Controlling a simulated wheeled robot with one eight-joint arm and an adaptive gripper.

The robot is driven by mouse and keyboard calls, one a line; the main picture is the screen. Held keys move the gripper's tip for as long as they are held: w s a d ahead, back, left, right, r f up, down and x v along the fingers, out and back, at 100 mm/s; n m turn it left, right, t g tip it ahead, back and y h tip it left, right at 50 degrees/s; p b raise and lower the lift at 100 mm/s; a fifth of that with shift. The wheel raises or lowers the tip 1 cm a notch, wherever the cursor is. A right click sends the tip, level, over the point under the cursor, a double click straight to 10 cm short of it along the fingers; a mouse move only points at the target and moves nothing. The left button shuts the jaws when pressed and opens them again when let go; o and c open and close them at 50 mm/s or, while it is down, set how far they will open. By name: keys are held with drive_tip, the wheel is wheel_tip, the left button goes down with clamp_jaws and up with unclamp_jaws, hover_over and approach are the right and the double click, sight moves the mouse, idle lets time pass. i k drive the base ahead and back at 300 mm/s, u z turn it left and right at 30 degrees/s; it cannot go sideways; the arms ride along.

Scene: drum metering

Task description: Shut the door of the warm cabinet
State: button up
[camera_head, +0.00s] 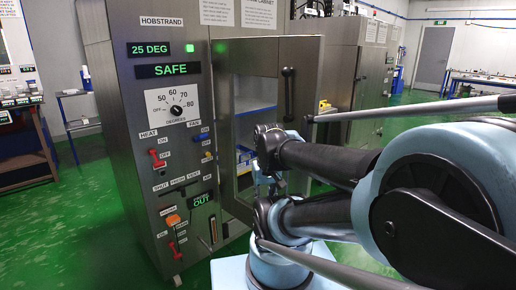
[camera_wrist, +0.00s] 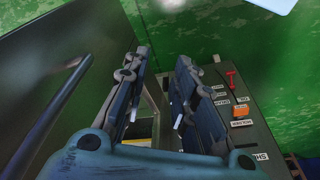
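The warm cabinet (camera_head: 145,120) is the tall grey steel unit marked HOBSTRAND, with its controls on the front. Its grey door (camera_head: 303,65) has a window and an upright black handle (camera_head: 288,95). The door seems to stand open at an angle; how wide is hard to tell. In the wrist view the door (camera_wrist: 35,55) fills the left side, with its dark handle bar (camera_wrist: 45,118). My gripper (camera_head: 262,180) is in front of the door, below the handle. In the wrist view my gripper (camera_wrist: 162,68) has its fingers apart with nothing between them, between door and control panel.
The control panel (camera_wrist: 225,75) is close to the right finger, with a red lever (camera_wrist: 231,78) and an orange switch (camera_wrist: 240,112). The cabinet's display reads 25 DEG and SAFE. Other steel cabinets (camera_head: 375,75) stand behind. Green floor (camera_head: 90,200) is clear at left.

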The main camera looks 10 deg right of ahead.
sight(259, 56)
drive_tip(key=k, duration=0.5)
drive_tip(key=z, duration=1.3)
drive_tip(key=k, duration=0.55)
drive_tip(key=u, duration=1.6)
drive_tip(key=i, duration=0.5)
drive_tip(key=z, duration=0.05)
